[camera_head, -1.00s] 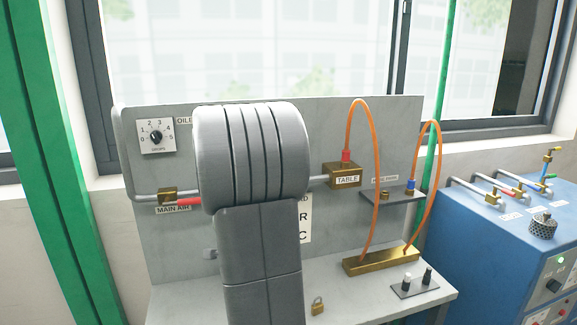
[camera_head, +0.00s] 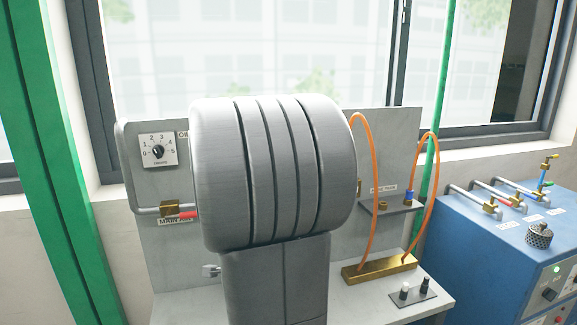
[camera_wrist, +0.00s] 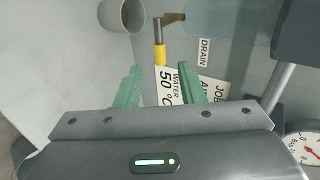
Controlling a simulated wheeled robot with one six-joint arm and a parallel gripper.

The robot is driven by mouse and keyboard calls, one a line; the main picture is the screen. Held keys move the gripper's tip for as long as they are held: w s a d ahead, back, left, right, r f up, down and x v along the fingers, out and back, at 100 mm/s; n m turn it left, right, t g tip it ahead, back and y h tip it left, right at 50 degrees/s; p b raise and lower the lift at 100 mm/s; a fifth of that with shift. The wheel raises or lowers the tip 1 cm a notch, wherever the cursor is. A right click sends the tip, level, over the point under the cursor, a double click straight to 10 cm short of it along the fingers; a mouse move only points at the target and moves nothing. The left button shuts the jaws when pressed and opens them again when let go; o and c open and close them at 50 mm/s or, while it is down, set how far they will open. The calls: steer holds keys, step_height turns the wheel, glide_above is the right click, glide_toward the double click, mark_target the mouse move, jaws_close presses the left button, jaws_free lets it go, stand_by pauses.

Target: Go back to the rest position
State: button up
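My gripper (camera_wrist: 166,88) shows in the wrist view as two green fingers standing well apart, with nothing held between them. Beyond the fingers are a job card (camera_wrist: 213,88), a yellow-sleeved drain valve (camera_wrist: 160,55) with its DRAIN label (camera_wrist: 204,52), and a grey cup (camera_wrist: 122,14). In the head view my own grey arm fills the middle and hides the gripper and the centre of the grey panel (camera_head: 395,140).
The panel carries a dial (camera_head: 157,151) and a red-handled main air valve (camera_head: 180,214). Orange hoses (camera_head: 432,180) loop to a brass manifold (camera_head: 380,268). A blue cabinet (camera_head: 480,250) stands at the right. A gauge (camera_wrist: 303,149) is near the wrist.

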steer(key=b+x, duration=0.4)
steer(key=x, duration=0.5)
steer(key=shift+w+f+b, duration=0.1)
steer(key=shift+f+b, duration=0.15)
steer(key=shift+b, duration=0.1)
steer(key=shift+w+a, duration=0.1)
steer(key=shift+w, duration=0.1)
steer(key=shift+s+f+m+y+b, duration=0.2)
steer(key=shift+m+y+b, duration=0.25)
steer(key=shift+b, duration=0.6)
steer(key=shift+w+f+m+y+b, duration=0.1)
steer(key=shift+f+m+y+b, duration=0.15)
steer(key=shift+y+b, duration=0.35)
steer(key=shift+m+g+y+b, duration=0.3)
steer(key=shift+m+b, duration=0.1)
steer(key=shift+b, duration=0.2)
